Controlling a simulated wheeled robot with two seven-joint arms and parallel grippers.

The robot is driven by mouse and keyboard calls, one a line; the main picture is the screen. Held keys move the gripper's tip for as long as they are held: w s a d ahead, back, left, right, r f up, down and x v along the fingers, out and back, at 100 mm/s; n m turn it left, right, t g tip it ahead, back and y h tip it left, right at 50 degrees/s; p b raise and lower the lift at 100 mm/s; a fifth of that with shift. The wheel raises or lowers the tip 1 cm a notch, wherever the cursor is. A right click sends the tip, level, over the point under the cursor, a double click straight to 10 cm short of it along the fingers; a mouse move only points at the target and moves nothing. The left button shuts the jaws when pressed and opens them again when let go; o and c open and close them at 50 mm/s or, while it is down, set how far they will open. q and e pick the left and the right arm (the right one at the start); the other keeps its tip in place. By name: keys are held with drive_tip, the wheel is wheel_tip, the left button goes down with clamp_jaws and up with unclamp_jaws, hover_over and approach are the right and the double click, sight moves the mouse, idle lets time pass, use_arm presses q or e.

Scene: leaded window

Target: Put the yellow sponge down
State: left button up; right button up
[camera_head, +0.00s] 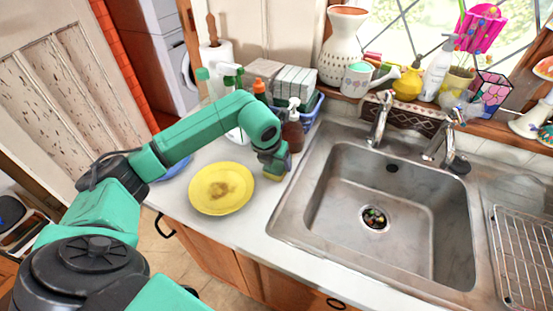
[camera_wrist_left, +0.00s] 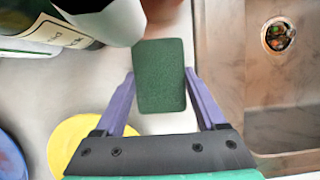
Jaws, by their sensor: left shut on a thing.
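The yellow sponge (camera_head: 276,177) is under my left gripper (camera_head: 272,164), on or just above the white counter between the yellow plate and the sink. I cannot tell whether it touches the counter. In the left wrist view the sponge (camera_wrist_left: 165,75) shows its dark green side. It lies between the two purple fingers of my left gripper (camera_wrist_left: 165,90), which is shut on it. My right gripper is out of view.
A yellow plate (camera_head: 221,189) with a brown stain lies left of the sponge. The steel sink (camera_head: 390,215) is to the right. A brown soap bottle (camera_head: 293,130) and several spray bottles stand behind. The counter (camera_head: 255,225) in front is bare.

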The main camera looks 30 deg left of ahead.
use_arm(q)
drive_tip(key=shift+s+f+b, duration=0.15)
drive_tip(key=shift+b, duration=0.15)
drive_tip(key=o, duration=1.2)
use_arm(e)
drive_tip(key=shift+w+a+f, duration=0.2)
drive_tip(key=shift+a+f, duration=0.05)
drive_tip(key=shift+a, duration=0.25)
use_arm(q)
drive_tip(key=shift+o, duration=0.2)
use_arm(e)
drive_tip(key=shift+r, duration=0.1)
use_arm(q)
drive_tip(key=shift+r+p, duration=0.3)
drive_tip(key=shift+r, duration=0.1)
drive_tip(key=b+v, duration=0.2)
drive_tip(key=v, duration=0.9)
drive_tip(key=shift+s+r, duration=0.2)
drive_tip(key=shift+r, duration=0.1)
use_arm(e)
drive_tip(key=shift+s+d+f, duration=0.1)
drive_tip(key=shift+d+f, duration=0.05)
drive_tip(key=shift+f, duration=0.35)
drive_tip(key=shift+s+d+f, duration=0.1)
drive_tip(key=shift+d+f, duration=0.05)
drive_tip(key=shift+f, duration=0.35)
